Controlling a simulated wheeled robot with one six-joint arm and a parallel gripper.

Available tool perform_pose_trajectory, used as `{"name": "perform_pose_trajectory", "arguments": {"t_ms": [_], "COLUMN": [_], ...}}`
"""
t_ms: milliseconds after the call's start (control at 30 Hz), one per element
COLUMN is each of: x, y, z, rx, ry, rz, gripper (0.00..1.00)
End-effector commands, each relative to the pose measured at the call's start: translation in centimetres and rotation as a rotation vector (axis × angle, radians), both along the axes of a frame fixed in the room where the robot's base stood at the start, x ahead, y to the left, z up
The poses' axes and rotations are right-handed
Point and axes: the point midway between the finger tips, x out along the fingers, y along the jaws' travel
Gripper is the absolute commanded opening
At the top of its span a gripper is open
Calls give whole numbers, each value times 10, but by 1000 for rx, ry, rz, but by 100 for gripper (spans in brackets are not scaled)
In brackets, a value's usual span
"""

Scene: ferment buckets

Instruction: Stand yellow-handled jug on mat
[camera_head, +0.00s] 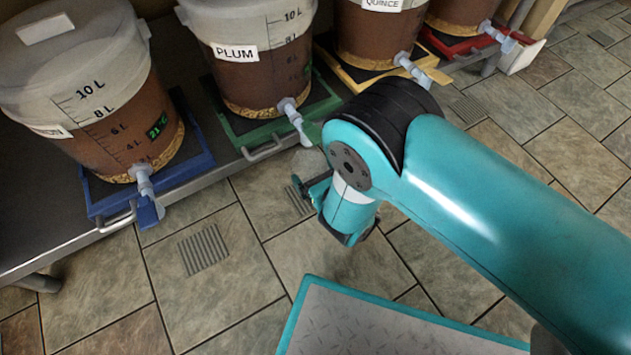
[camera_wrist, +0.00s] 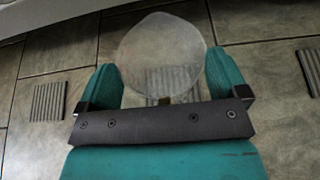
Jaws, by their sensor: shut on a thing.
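My gripper (camera_wrist: 164,84) is shut on a clear jug (camera_wrist: 160,45), whose round, see-through body shows between and beyond the fingers in the wrist view. A small brownish-yellow bit by the gripper's dark bar may be its handle; most of the handle is hidden. In the head view my gripper (camera_head: 312,187) hangs over the tiled floor, in front of the bench and below the tap of the plum bucket (camera_head: 270,75). The jug is hard to make out there. I cannot single out a mat in either view.
Several brown-filled buckets stand in a row on coloured trays: blue (camera_head: 97,200), green (camera_head: 240,138), yellow (camera_head: 437,76) and red. Their taps and the tray handles stick out over the bench edge (camera_head: 60,252). The tiled floor (camera_head: 225,305) in front is open, with ribbed grates (camera_head: 203,250).

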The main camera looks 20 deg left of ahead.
Motion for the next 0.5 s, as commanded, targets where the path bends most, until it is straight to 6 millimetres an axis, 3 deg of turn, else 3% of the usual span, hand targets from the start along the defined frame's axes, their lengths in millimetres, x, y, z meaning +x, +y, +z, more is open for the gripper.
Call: {"name": "perform_pose_trajectory", "arguments": {"t_ms": [33, 133, 500], "x": [0, 0, 0], "y": [0, 0, 0], "z": [-17, -32, -35], "rx": [-1, -1, 0], "ry": [1, -1, 0], "rz": [0, 0, 0], "gripper": [56, 56, 56]}}
